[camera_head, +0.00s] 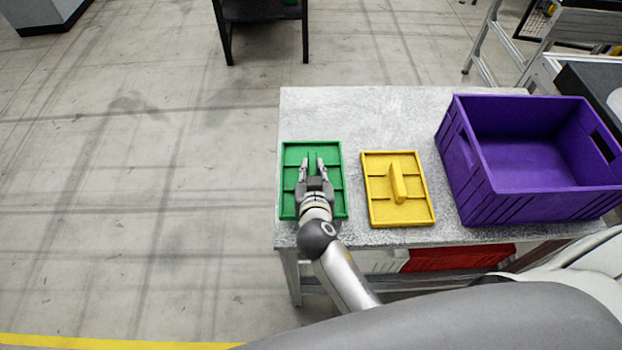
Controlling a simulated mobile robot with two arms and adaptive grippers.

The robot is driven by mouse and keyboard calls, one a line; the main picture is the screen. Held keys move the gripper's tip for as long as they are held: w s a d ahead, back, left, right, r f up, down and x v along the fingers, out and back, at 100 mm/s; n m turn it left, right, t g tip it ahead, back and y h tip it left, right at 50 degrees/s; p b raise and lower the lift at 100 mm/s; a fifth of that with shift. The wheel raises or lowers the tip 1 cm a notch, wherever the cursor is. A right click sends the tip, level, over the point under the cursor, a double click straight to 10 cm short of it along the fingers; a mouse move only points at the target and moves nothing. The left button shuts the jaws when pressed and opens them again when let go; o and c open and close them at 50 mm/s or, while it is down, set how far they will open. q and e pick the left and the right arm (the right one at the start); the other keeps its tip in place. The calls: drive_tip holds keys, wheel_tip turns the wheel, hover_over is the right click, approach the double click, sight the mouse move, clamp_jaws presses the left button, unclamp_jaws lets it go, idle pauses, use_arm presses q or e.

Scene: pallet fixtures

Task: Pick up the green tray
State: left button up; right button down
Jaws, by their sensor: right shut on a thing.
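The green tray (290,156) lies on the left end of a grey table (357,115). It is a flat rectangle with a raised rim, ribs and an upright handle in the middle. My right gripper (313,163) is over the middle of the tray, with its fingers on either side of the handle, shut on it. The gripper and wrist hide the tray's centre and part of its near edge. The tray appears to rest flat on the table. My left gripper is not in view.
A yellow tray (378,209) with a raised handle lies just right of the green tray. A large empty purple crate (519,207) stands at the right of the table. The table's back left is clear. A red container (458,257) shows below the tabletop.

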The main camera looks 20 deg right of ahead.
drive_tip(key=s+d+r, duration=0.2)
drive_tip(key=r, duration=0.1)
drive_tip(key=s+d+r, duration=0.1)
drive_tip(key=r, duration=0.1)
drive_tip(key=shift+s+d+r, duration=0.1)
drive_tip(key=shift+s+r, duration=0.1)
drive_tip(key=shift+s, duration=0.1)
drive_tip(key=s+d+r+b, duration=0.2)
drive_tip(key=s+d+r, duration=0.2)
drive_tip(key=s+d, duration=0.25)
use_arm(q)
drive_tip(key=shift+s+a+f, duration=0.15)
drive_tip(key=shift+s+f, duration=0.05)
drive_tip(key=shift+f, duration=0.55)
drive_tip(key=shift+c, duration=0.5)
use_arm(e)
drive_tip(key=w+a+r+n+y, duration=0.1)
drive_tip(key=w+r, duration=0.4)
drive_tip(key=r, duration=0.5)
drive_tip(key=w+a+r+n+y, duration=0.2)
drive_tip(key=w+a+r, duration=0.3)
drive_tip(key=r, duration=0.5)
drive_tip(key=shift+w+t+y, duration=0.3)
drive_tip(key=shift+y, duration=0.1)
